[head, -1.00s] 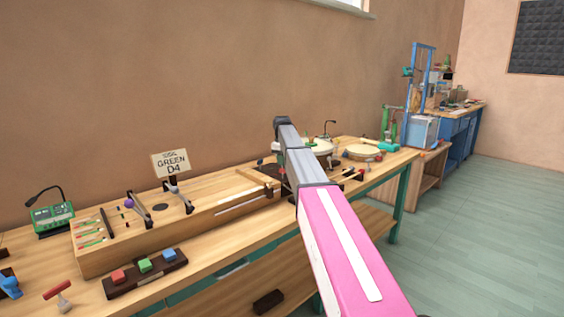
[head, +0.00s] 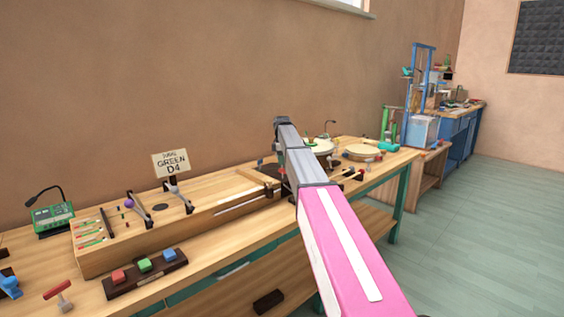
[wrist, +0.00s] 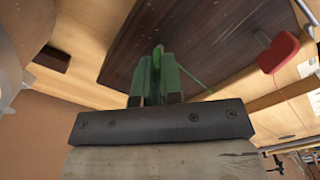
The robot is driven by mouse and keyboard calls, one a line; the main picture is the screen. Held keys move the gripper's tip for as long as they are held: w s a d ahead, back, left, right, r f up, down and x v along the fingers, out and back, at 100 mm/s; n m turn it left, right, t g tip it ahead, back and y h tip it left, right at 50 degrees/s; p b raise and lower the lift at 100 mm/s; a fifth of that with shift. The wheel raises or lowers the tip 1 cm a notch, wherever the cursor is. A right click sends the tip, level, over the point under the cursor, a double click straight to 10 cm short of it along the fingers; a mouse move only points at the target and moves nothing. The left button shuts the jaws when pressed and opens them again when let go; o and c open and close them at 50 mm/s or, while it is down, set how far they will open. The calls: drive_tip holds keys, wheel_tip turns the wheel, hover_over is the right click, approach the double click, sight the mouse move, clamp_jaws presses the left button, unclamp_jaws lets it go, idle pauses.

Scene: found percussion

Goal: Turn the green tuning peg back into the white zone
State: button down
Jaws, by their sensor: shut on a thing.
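The green tuning peg (wrist: 157,62) stands against the dark brown wood board (wrist: 195,30) in the wrist view. My gripper (wrist: 155,80) is shut on the peg, with a finger on each side of it. A thin green string runs from near the peg towards the lower right. In the head view my arm hides the gripper and the green peg. I cannot make out a white zone in either view.
A red peg (wrist: 279,52) sits to the right on the same board. In the head view a green tuner box (head: 52,217) stands at the left, a block with coloured buttons (head: 146,273) lies in front, and round drums stand beyond my arm.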

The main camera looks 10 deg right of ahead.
idle(0.4)
drive_tip(key=c, duration=1.3)
unclamp_jaws()
wheel_tip(320, 180, up, 11)
drive_tip(key=shift+f, duration=0.1)
